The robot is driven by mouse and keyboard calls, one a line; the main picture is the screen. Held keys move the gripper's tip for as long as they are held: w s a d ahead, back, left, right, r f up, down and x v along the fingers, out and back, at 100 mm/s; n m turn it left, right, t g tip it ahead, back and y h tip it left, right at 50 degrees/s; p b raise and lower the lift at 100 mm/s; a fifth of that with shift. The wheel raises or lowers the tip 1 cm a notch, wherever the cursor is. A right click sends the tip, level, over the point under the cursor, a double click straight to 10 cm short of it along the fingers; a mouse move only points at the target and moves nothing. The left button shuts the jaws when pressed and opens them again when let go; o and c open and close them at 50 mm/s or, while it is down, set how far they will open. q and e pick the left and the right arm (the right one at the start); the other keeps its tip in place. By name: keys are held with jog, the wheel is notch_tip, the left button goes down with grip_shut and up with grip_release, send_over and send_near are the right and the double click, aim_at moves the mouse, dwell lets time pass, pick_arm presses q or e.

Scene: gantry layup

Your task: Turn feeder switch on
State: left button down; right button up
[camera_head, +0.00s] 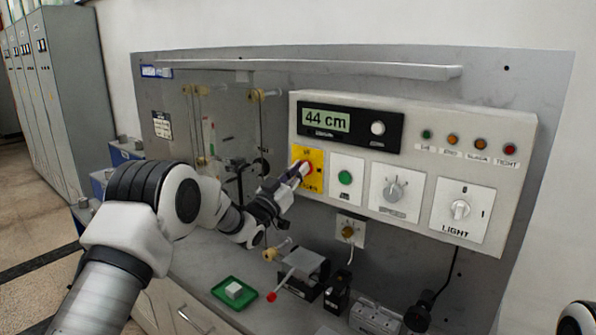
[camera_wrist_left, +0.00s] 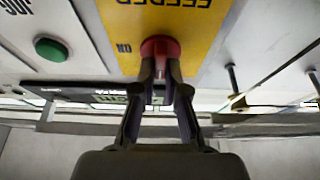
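The feeder switch is a red knob (camera_head: 307,168) on a yellow plate (camera_head: 313,181) at the left end of the control panel. My left gripper (camera_head: 300,172) reaches it from the left and hides part of the plate. In the left wrist view the red knob (camera_wrist_left: 160,46) lies at the tips of my left gripper (camera_wrist_left: 160,72). The two fingers are close together with the knob's middle between them. The plate shows upside down there, with "ON" beside the knob. The knob's exact angle is hidden by the fingers. My right gripper is not in view.
A green button (camera_head: 345,178), a speed dial (camera_head: 394,190) and a light switch (camera_head: 460,209) sit to the right on the panel (camera_head: 420,150). Its display (camera_head: 326,120) reads 44 cm. A green tray (camera_head: 226,294) and a red-tipped lever (camera_head: 284,284) are on the bench below.

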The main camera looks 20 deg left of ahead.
pick_arm(q)
jog(key=m+g+h+b, duration=0.1)
jog(key=m+g+b, duration=0.1)
jog(key=m, duration=0.5)
jog(key=m+g+h+b, duration=0.1)
jog(key=m+g+b, duration=0.2)
jog(key=m, duration=0.5)
jog(key=m+g+h+b, duration=0.2)
jog(key=m+b, duration=0.1)
jog(key=m, duration=0.4)
jog(key=shift+d+f+g, duration=0.1)
jog(key=shift+f+g, duration=0.1)
jog(key=shift+g, duration=0.2)
jog(key=shift+m, duration=0.3)
jog(key=c, duration=1.2)
grip_release()
